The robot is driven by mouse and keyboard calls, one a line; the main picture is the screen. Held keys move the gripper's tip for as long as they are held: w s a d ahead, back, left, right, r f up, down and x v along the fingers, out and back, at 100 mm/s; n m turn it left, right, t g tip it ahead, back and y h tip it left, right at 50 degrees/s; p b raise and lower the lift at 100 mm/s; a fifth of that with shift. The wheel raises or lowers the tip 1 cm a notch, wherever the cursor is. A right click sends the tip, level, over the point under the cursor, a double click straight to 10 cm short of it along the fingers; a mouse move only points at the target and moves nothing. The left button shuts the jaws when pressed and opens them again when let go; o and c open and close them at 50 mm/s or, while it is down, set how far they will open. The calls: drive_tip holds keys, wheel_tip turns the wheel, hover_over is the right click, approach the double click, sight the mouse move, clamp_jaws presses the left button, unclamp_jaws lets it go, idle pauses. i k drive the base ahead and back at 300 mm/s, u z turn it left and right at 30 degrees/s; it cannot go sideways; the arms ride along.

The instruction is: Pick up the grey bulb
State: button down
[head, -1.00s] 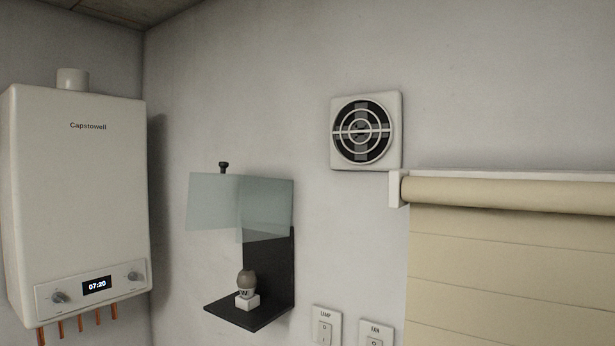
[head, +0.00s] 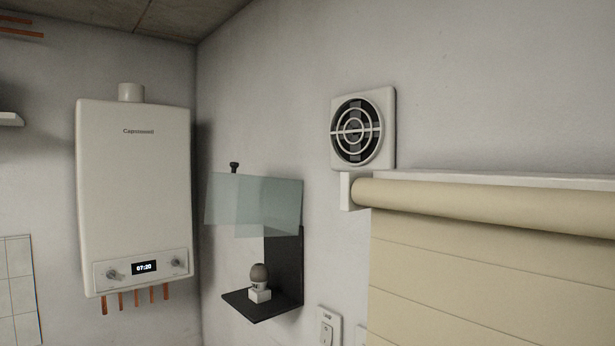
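The grey bulb (head: 259,273) is a small rounded brown-grey bulb standing upright in a white holder (head: 260,295). The holder sits on the dark base of a black wall bracket (head: 285,262), low in the middle-left of the head view. Pale see-through glass panels (head: 255,203) hang above the bulb, with a dark knob (head: 234,167) at their top. The bulb is below the panels and not covered by them in this view. My gripper is not in view.
A white boiler (head: 134,195) with copper pipes below hangs left of the bracket. A fan vent (head: 362,129) and a beige roller blind (head: 480,250) are to the right. A switch plate (head: 328,327) is right of the bracket, low down. Bare wall separates the boiler and bracket.

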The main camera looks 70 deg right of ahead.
sight(259, 274)
drive_tip(key=z, duration=1.9)
